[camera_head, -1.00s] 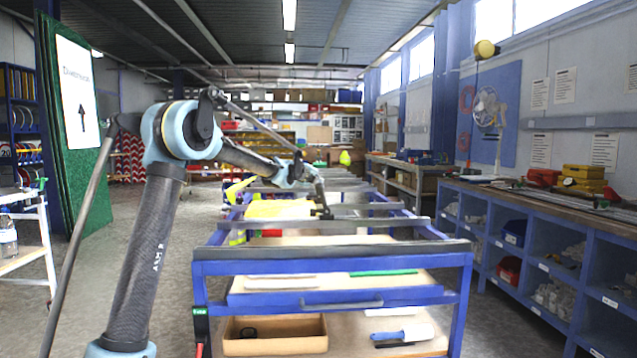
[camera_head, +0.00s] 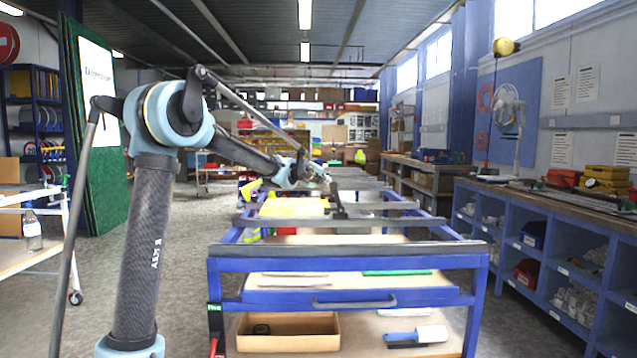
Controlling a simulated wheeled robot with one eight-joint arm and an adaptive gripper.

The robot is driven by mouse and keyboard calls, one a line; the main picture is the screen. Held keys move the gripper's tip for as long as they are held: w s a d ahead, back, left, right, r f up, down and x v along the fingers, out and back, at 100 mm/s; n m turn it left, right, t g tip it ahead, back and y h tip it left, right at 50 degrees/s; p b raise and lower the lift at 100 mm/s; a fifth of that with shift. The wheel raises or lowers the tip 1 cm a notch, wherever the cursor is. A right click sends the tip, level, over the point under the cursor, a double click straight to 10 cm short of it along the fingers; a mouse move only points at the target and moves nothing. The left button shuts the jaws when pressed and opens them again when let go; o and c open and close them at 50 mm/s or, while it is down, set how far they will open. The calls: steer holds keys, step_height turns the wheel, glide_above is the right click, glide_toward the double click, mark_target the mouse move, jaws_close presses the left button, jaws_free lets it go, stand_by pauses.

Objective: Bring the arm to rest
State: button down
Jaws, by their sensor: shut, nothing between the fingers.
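My arm rises at the left of the head view, bends at a blue elbow joint, and its forearm reaches forward and right over the blue workbench (camera_head: 345,264). My gripper (camera_head: 340,213) is small and far off at the arm's end, pointing down above the bench rails. It is shut and holds nothing that I can see. A yellow item (camera_head: 294,207) lies on the bench just left of my gripper. I cannot tell the exact gap between the gripper and the rails.
A wooden tray (camera_head: 287,331) and a white-and-blue brush (camera_head: 416,335) lie on the bench's lower shelf. A blue cabinet (camera_head: 545,240) lines the right wall. A green board (camera_head: 107,185) and a white trolley (camera_head: 40,255) stand at left. Floor between trolley and bench looks clear.

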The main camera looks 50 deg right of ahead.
steer(key=w+d, duration=0.1)
steer(key=d, duration=0.6)
steer(key=shift+w+d+f, duration=0.15)
steer(key=shift+d+f, duration=0.15)
steer(key=shift+d, duration=0.1)
steer(key=shift+a, duration=0.1)
